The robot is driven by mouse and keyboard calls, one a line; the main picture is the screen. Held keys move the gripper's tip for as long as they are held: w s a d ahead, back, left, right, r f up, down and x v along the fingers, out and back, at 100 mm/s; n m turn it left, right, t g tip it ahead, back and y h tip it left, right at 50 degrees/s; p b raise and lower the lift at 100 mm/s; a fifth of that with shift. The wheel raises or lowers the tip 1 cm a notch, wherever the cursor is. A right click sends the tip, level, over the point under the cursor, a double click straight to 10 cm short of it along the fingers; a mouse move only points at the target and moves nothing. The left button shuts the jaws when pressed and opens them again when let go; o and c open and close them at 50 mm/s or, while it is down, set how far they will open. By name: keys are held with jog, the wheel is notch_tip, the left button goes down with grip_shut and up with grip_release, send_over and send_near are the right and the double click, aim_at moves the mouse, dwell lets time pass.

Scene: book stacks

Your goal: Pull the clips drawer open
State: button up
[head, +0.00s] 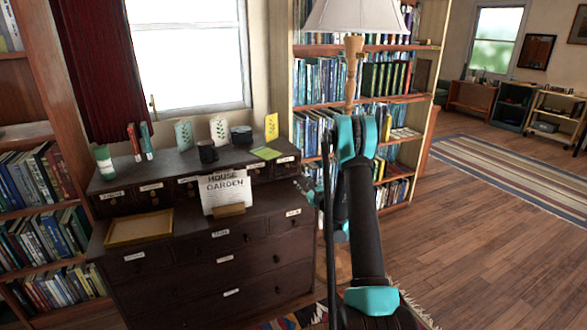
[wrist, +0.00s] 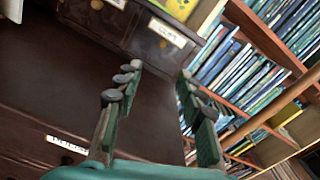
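The dark wooden cabinet (head: 245,268) stands under the window. A row of small labelled drawers runs along its raised back part. The drawer at the right end of that row (head: 285,170) looks shut. In the wrist view a small drawer (wrist: 146,46) has a white label (wrist: 167,32) that appears to read "CLIPS"; it too looks shut. My gripper (wrist: 158,76) is open and empty, its two fingers spread below and apart from that drawer front. In the head view my arm reaches down right of the cabinet, and the gripper is partly hidden beside its right end.
A dark mug (head: 207,151) and a green pad (head: 266,153) are on top. A full bookcase (head: 313,80) rises behind my arm. Open wooden floor lies to the right.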

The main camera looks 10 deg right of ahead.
aim_at(288, 167)
jog(key=shift+w+d+f, duration=0.2)
jog(key=shift+w+m, duration=0.25)
jog(key=shift+m, duration=0.05)
jog(key=x, duration=1.6)
jog(key=shift+w+a, duration=0.1)
jog(key=shift+w, duration=0.25)
grip_shut()
